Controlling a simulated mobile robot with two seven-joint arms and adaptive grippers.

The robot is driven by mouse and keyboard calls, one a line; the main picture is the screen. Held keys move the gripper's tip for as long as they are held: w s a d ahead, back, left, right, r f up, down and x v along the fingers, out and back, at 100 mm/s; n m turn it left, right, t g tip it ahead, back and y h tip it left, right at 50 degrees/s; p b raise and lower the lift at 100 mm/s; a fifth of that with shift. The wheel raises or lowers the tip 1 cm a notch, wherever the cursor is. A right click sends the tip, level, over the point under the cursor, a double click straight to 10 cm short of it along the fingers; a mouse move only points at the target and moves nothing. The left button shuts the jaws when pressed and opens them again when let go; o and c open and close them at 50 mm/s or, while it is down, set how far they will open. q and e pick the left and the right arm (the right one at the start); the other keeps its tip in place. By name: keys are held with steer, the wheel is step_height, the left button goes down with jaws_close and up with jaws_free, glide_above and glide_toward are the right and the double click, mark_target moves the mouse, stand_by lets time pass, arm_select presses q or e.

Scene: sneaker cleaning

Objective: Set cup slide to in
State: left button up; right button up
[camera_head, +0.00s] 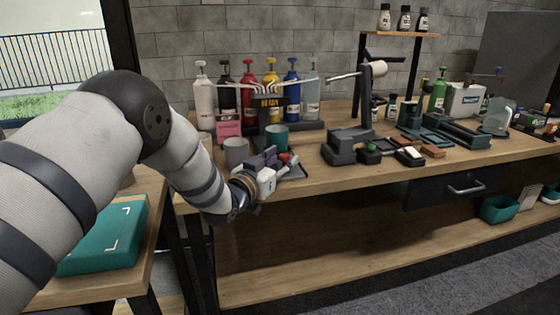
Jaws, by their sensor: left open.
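A dispenser with a lit "READY" display (269,103) stands on the wooden workbench, with thin spouts above it. A teal cup (277,136) stands below the display, and a grey cup (236,151) stands to its left. My left gripper (277,163) is open at the bench's front edge, just in front of the two cups. A small red piece (285,158) shows right beside its fingers; I cannot tell whether they touch. The cup slide itself cannot be made out clearly, as my gripper covers that area. My right gripper is not in view.
Several coloured pump bottles (249,90) line the back of the dispenser. A pink card (228,126) stands left of it. A dark grey device (344,147) and a brush (410,156) lie to the right. A teal box (105,238) sits on the left table.

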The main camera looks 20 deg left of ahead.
arm_select(q)
steer(key=s+a, duration=0.2)
steer(key=s, duration=0.9)
steer(key=shift+s+a, duration=0.15)
steer(key=shift+s, duration=0.25)
steer(key=shift+o, duration=0.3)
